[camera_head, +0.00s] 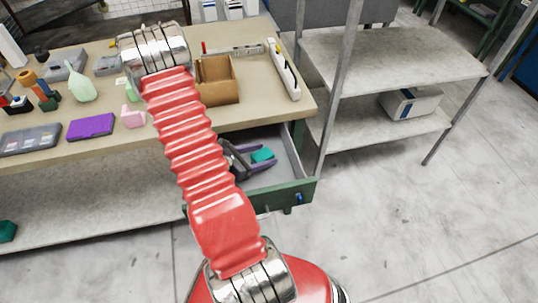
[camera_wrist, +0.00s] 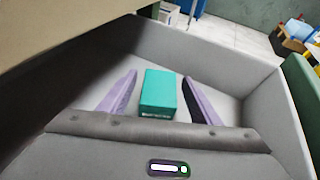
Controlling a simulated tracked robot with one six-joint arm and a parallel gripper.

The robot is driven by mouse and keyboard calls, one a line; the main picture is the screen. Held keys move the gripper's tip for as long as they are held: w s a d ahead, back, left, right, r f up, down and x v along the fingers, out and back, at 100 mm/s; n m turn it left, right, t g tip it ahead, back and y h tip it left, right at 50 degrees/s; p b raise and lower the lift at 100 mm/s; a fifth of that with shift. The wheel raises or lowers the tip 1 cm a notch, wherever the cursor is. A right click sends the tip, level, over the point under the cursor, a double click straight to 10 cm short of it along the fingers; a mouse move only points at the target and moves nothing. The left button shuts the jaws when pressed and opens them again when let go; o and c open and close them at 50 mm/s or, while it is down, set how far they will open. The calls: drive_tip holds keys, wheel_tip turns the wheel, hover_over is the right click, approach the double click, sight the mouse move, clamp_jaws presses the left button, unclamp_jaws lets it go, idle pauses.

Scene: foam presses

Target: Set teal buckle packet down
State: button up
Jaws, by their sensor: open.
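The teal buckle packet (camera_wrist: 158,93) is a small teal block lying in the open drawer, on its light grey floor. It also shows in the head view (camera_head: 262,155). My gripper (camera_wrist: 158,90) is open, with a purple finger on each side of the packet. A gap shows between the packet and each finger in the wrist view. In the head view my gripper (camera_head: 263,157) is down inside the drawer (camera_head: 290,160), partly hidden by my red arm. Whether the fingertips touch the drawer floor I cannot tell.
The workbench (camera_head: 262,112) stands above the drawer, its edge close to my arm. On it are a cardboard box (camera_head: 218,82), a purple case (camera_head: 90,127) and several small items. A metal shelf rack (camera_head: 390,62) stands to the right. The drawer's remaining floor looks empty.

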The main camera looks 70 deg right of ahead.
drive_tip(key=shift+v, duration=3.2)
drive_tip(key=shift+r, duration=0.1)
drive_tip(key=shift+w+r, duration=0.15)
drive_tip(key=w+a+r+m+t+y, duration=0.2)
drive_tip(key=w+a+r+m, duration=0.2)
drive_tip(key=a+r, duration=0.3)
drive_tip(key=w+a+r+m+t+y, duration=0.2)
drive_tip(key=w+a+r+m, duration=0.1)
drive_tip(key=a+r, duration=0.4)
drive_tip(key=w+a+r+m+t+y, duration=0.1)
drive_tip(key=a+r+t, duration=0.4)
drive_tip(key=a, duration=0.8)
drive_tip(key=w+a+r+m+t+y, duration=0.2)
drive_tip(key=w+a+r+t+y, duration=0.1)
drive_tip(key=a+r, duration=0.6)
drive_tip(key=a+t+y, duration=0.1)
drive_tip(key=a+y, duration=0.1)
drive_tip(key=a, duration=0.2)
drive_tip(key=shift+w+a+r+m+t+y, duration=0.3)
drive_tip(key=shift+r+t+y, duration=0.05)
drive_tip(key=shift+t+y, duration=0.05)
